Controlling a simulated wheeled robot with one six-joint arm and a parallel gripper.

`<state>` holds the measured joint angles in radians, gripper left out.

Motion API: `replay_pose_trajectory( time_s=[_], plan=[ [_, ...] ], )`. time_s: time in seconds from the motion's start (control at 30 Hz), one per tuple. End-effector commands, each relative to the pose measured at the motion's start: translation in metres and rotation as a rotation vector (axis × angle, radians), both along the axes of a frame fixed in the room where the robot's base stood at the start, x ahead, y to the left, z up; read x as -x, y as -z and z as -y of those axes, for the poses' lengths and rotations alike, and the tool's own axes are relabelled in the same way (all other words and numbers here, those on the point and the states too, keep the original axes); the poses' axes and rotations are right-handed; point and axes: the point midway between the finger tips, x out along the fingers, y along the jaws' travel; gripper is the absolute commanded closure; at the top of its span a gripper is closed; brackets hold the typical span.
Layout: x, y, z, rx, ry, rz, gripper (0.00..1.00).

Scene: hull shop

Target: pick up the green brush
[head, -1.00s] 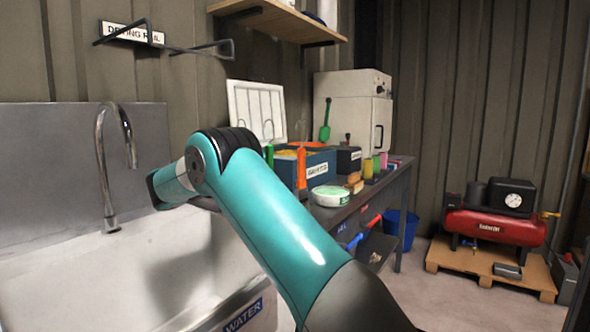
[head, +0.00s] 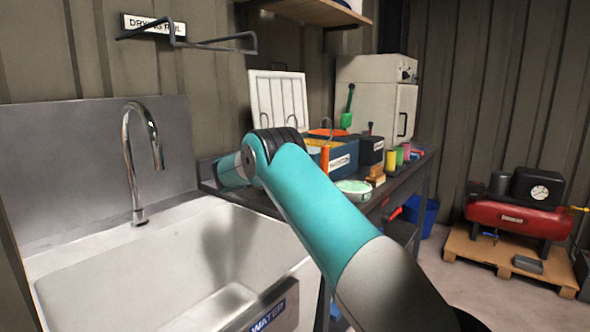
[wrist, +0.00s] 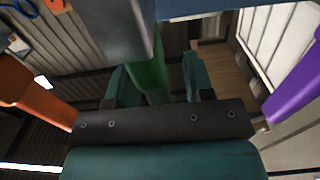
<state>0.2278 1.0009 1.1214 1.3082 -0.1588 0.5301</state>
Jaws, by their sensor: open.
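In the wrist view my gripper (wrist: 156,72) has its two teal fingers apart. A green handle (wrist: 148,76), apparently the green brush's, shows in the gap between them, nearer the left finger. A grey block (wrist: 125,25) covers part of the view above it. I cannot tell whether the fingers touch the handle. In the head view my arm hides the gripper and the green handle. A different green tool (head: 347,108) with a paddle-like end stands upright in front of the white cabinet.
An orange handle (wrist: 28,92) and a purple one (wrist: 295,75) flank the gripper. The workbench (head: 372,205) holds a blue bin (head: 343,156), a round green-and-white tub (head: 353,187) and several coloured cups. A sink (head: 180,265) with a tap (head: 143,160) is at left.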

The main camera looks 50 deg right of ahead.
Motion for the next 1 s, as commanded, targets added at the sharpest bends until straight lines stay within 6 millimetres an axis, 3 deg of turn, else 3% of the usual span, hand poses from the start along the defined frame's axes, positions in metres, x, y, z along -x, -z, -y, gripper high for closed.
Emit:
replay_pose_trajectory(
  time_s=[0.13,0.33,0.77,1.0],
  plan=[
    [0.0,0.001,-0.001,0.0,-0.001,0.0,0.54],
    [0.0,0.001,-0.001,0.0,0.0,0.0,1.0],
    [0.0,-0.006,-0.001,0.0,0.0,0.003,1.0],
    [0.0,-0.041,-0.001,0.001,0.0,0.007,1.0]
  ],
)
